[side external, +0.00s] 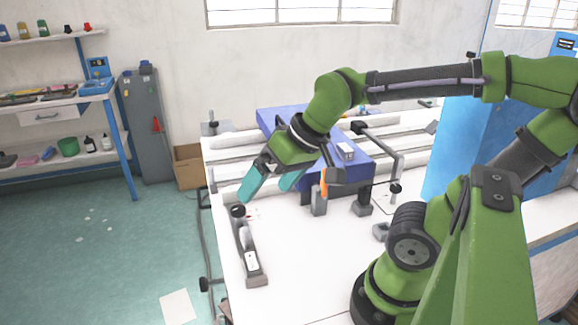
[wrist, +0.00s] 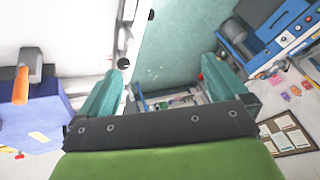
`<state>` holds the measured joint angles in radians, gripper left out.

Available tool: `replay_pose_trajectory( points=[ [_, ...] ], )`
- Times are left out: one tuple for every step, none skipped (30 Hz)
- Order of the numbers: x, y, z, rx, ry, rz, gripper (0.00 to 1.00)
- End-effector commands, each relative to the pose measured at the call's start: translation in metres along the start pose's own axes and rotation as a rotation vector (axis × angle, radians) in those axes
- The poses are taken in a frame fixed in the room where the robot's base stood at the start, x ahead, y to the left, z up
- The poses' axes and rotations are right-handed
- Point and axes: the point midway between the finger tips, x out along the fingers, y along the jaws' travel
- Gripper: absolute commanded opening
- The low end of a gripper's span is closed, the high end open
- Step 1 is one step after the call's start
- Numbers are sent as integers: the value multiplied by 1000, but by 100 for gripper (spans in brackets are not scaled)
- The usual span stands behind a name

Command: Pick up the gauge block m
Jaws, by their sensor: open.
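No block can be surely told as the gauge block m. A small pale block (side external: 346,151) sits on the blue box (side external: 290,124) in the side view. A grey block (side external: 381,232) lies on the white table near my arm's base. My gripper (side external: 269,186) has two teal fingers spread apart, with nothing seen between them. It hangs tilted above the table's left side, left of the blue box and above a dark fixture (side external: 250,255) with a white label. In the wrist view my open gripper (wrist: 163,68) faces the floor and shelves beyond the table.
An orange-handled tool (side external: 323,183) stands at the blue box's front; it also shows in the wrist view (wrist: 20,86). A bent metal rod frame (side external: 398,165) stands right of the box. The front of the white table (side external: 310,270) is mostly bare.

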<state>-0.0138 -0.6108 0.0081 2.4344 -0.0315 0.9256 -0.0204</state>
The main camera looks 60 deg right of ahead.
Motion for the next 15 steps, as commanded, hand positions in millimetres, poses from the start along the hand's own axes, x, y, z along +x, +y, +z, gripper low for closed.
replay_pose_trajectory(
  points=[
    [-5, 2, 5, 30, 35, -19, 100],
    [-7, 3, 7, 37, 48, -26, 100],
    [-9, 3, 9, 42, 61, -34, 100],
    [-11, 4, 10, 43, 69, -38, 98],
    [-13, 4, 10, 43, 75, -40, 94],
    [-15, 4, 10, 43, 84, -43, 88],
    [-16, 4, 9, 42, 89, -44, 83],
    [-17, 4, 9, 41, 91, -45, 79],
    [-17, 4, 9, 41, 93, -45, 72],
    [-17, 4, 9, 41, 92, -45, 68],
    [-17, 4, 9, 41, 92, -44, 67],
    [-17, 4, 9, 40, 91, -44, 67],
    [-17, 4, 9, 40, 91, -44, 67],
    [-17, 4, 9, 40, 91, -44, 67],
    [-17, 4, 9, 39, 91, -44, 67]
  ],
)
